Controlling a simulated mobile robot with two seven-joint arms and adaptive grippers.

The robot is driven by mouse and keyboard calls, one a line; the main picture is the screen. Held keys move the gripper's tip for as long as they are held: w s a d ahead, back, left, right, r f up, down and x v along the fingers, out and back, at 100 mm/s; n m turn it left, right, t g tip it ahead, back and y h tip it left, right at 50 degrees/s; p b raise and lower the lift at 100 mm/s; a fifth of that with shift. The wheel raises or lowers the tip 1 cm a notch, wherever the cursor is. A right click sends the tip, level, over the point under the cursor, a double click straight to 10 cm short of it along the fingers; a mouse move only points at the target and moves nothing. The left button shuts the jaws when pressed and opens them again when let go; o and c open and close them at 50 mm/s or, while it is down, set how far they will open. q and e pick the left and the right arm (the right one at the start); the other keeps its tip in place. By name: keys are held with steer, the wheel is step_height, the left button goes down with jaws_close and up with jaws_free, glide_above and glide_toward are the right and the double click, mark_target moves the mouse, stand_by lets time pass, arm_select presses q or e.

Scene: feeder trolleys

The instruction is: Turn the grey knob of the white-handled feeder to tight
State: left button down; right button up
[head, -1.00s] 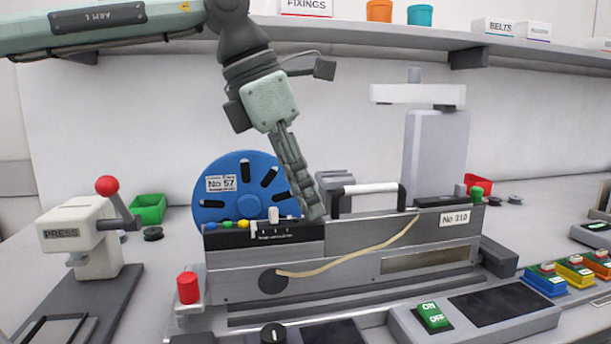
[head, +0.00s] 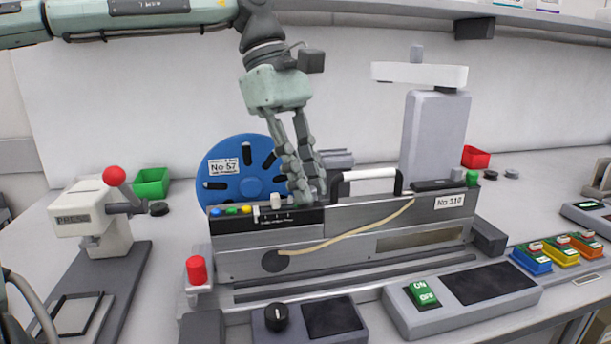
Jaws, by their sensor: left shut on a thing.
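The white-handled feeder is a long metal feeder (head: 350,222) marked No 310, with a white carrying handle (head: 370,173) on top. A blue reel (head: 232,185) marked No 57 stands behind its left end. My left gripper (head: 308,198) points down at the feeder's top, just left of the handle. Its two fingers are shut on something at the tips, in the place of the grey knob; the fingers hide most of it. A white peg (head: 276,200) stands beside the fingers above a small printed scale. The knob's setting cannot be read. My right gripper is out of view.
A press (head: 95,215) with a red ball stands left, near a green bin (head: 151,182). A red cylinder (head: 197,269) is at the feeder's left front. Control boxes with a black knob (head: 276,317) and green switch (head: 424,294) lie in front. A grey column (head: 433,140) rises behind.

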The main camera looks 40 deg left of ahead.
arm_select(q)
steer(key=m+g, duration=0.1)
steer(key=m, duration=0.2)
steer(key=m+g, duration=0.1)
steer(key=m, duration=0.2)
steer(key=shift+w+y, duration=0.2)
steer(key=shift+y, duration=0.2)
steer(key=shift+m, duration=0.3)
steer(key=c, duration=1.4)
jaws_free()
steer(key=shift+g, duration=0.3)
steer(key=shift+c, duration=0.2)
steer(key=v, duration=0.8)
steer(key=shift+s, duration=0.1)
